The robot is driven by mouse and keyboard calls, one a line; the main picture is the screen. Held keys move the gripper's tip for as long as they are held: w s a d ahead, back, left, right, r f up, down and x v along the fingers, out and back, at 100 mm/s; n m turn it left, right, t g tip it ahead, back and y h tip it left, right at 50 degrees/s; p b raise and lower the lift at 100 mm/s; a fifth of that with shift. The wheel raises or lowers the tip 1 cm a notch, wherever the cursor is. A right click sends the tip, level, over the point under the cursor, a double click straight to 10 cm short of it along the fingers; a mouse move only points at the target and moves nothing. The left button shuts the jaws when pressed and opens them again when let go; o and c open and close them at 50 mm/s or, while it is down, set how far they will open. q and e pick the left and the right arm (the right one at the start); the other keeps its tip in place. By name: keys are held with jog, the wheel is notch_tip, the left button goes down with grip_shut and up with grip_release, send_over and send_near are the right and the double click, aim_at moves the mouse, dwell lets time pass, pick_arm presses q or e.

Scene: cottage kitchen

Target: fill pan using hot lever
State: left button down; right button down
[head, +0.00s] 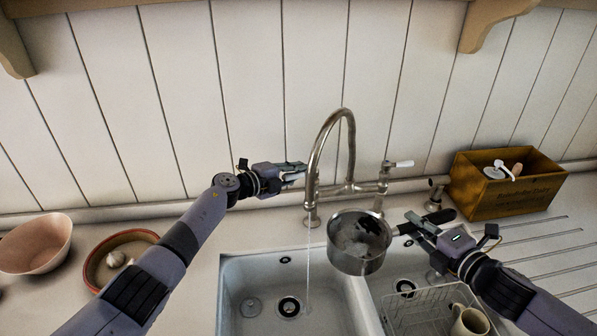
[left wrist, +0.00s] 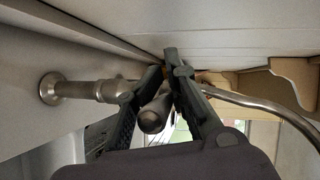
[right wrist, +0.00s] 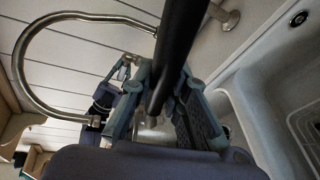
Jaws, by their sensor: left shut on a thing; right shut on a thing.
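The tap (head: 316,150) is a metal bridge tap with a tall curved spout. A thin water stream (head: 308,262) falls from it into the left basin. My left gripper (head: 300,170) is shut on the tap's left lever, the hot lever; the lever's rounded end (left wrist: 153,119) shows between the fingers in the left wrist view. My right gripper (head: 420,230) is shut on the dark handle (right wrist: 180,50) of the pan. The metal pan (head: 346,263) hangs upright over the sink divider, right of the stream and apart from it. Its inside shows pale and dark patches; I cannot tell its water level.
The double sink (head: 236,272) lies below, with a wire rack (head: 410,312) and a cream mug (head: 470,322) in its right basin. The tap's right lever (head: 402,164) has a white handle. A wooden box (head: 500,200) stands right; bowls (head: 38,246) stand left.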

pick_arm(q)
jog(key=shift+s+f+n+t+y, duration=0.25)
jog(key=shift+s+n+t+y, duration=0.1)
jog(key=shift+n+t+y, duration=0.25)
jog(key=c, duration=2.1)
grip_release()
jog(key=o, duration=0.4)
jog(key=shift+s+a+r, duration=0.15)
jog(key=shift+s+r, duration=0.05)
jog(key=shift+o, duration=0.6)
jog(key=shift+w, duration=0.1)
jog(key=v, duration=1.1)
jog(key=shift+s+a, duration=0.3)
